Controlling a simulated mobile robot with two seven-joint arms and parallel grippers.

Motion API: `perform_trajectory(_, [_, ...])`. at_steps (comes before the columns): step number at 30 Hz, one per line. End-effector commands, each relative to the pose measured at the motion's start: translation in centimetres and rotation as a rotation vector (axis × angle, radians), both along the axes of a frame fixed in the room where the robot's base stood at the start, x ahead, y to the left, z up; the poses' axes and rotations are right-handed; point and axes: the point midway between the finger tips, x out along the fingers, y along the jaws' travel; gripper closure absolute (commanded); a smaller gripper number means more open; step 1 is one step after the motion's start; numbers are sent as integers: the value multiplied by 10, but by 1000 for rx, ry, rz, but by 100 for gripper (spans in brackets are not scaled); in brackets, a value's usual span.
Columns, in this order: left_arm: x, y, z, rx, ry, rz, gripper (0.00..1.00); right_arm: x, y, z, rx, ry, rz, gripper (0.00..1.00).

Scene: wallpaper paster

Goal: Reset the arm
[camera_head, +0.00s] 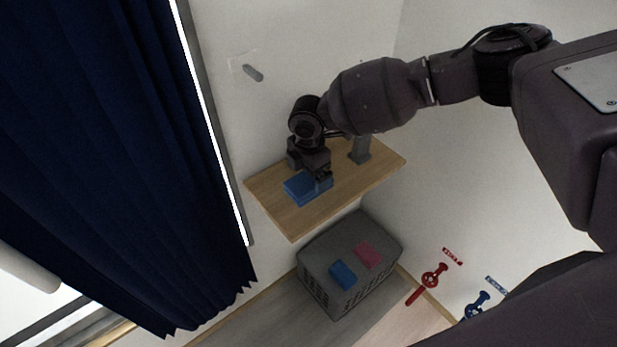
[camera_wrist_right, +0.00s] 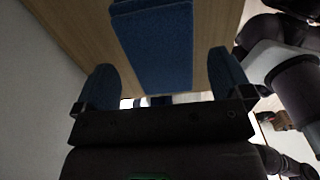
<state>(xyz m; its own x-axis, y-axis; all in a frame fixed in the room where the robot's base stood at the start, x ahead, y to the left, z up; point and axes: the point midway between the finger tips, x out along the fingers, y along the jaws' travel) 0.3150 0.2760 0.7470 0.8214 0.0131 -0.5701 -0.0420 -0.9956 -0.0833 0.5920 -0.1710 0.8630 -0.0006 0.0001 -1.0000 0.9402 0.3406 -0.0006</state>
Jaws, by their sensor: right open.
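My right arm reaches in from the right in the head view. My right gripper (camera_head: 318,180) is at the wooden shelf (camera_head: 365,178), right at a blue block (camera_head: 300,190) lying on it. In the right wrist view my right gripper (camera_wrist_right: 165,88) is open, with its two blue-padded fingers wide apart. The blue block (camera_wrist_right: 155,45) shows ahead of and between the fingers, with gaps on both sides. My left gripper is in neither view.
A grey bin (camera_head: 325,248) stands below the shelf, with a blue and a pink piece on its top. A grey post (camera_head: 360,150) stands on the shelf. A dark blue curtain (camera_head: 90,150) hangs at the left. Red (camera_head: 430,280) and blue (camera_head: 477,305) items are at lower right.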

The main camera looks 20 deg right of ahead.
Motion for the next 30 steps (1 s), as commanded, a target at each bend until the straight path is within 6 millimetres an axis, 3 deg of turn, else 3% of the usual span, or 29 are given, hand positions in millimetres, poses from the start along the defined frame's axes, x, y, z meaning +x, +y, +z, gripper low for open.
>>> perform_trajectory(1, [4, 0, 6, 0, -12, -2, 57, -2, -2, 14, 2, -2, -1, 3])
perform_trajectory(6, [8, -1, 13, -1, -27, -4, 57, -5, -4, 46, 1, -4, 0, 3])
perform_trajectory(15, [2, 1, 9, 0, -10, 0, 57, -7, -5, 79, 0, 0, 1, 3])
perform_trajectory(24, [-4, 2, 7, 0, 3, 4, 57, -11, -1, 79, 5, 5, 4, 3])
perform_trajectory(30, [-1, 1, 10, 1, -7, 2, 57, -48, 32, 47, 56, 32, 21, 3])
